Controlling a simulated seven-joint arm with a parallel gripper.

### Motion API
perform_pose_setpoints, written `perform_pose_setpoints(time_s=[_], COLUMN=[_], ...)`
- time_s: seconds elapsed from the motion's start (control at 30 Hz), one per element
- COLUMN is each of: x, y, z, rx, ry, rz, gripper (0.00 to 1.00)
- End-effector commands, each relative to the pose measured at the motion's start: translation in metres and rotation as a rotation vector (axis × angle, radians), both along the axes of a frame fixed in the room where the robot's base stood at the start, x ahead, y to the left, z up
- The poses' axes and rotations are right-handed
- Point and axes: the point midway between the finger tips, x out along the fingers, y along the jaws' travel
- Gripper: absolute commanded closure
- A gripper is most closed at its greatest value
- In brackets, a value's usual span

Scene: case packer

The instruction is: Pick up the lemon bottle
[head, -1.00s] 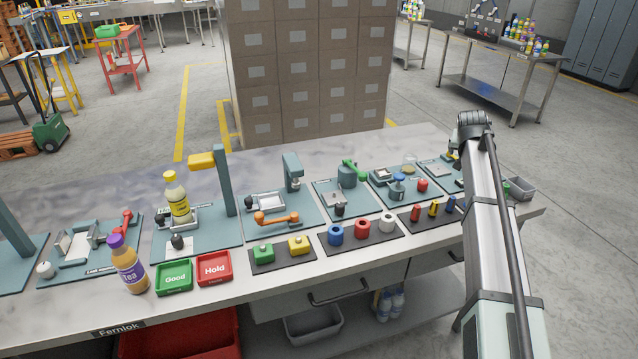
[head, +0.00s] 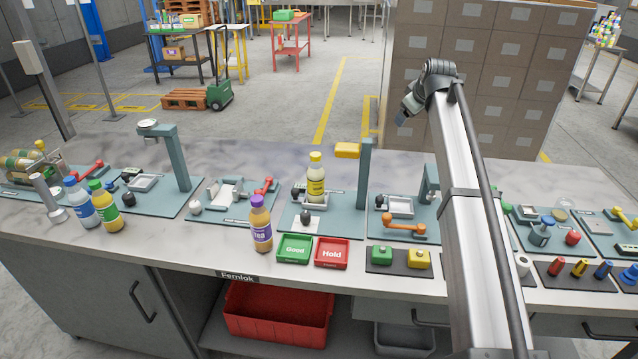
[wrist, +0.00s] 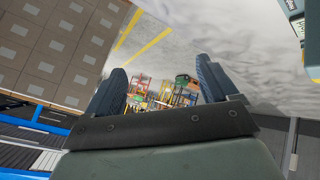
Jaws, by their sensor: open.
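The lemon bottle (head: 316,180) has a yellow cap, a yellow label and a pale body. In the head view it stands upright on a teal fixture at the middle of the bench, left of a teal post with a yellow block. My gripper shows in the wrist view (wrist: 160,88) with its two dark fingers apart and nothing between them. In the head view my arm rises at the right, and its end is up and to the right of the bottle, well away from it. The lemon bottle is not visible in the wrist view.
A purple-capped tea bottle (head: 261,224) stands in front, near the green Good tray (head: 294,249) and red Hold tray (head: 332,254). Blue-capped (head: 80,203) and green-capped (head: 104,207) bottles stand at left. The teal post (head: 365,175) stands close beside the lemon bottle.

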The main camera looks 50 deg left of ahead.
Motion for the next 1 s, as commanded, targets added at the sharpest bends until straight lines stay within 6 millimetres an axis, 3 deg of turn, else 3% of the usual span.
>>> perform_pose_setpoints(time_s=[0.03,0.2,0.5,0.7,1.0], x=[-0.026,-0.099,-0.188,-0.237,-0.245], y=[0.029,0.094,0.156,0.183,0.164], z=[0.007,0.025,0.043,0.047,0.018], rx=[-0.009,-0.036,-0.055,-0.112,-0.388], ry=[-0.013,-0.065,-0.13,-0.16,-0.119], rz=[0.077,0.295,0.538,0.69,0.855], gripper=[0.13,0.13,0.13,0.13,0.13])
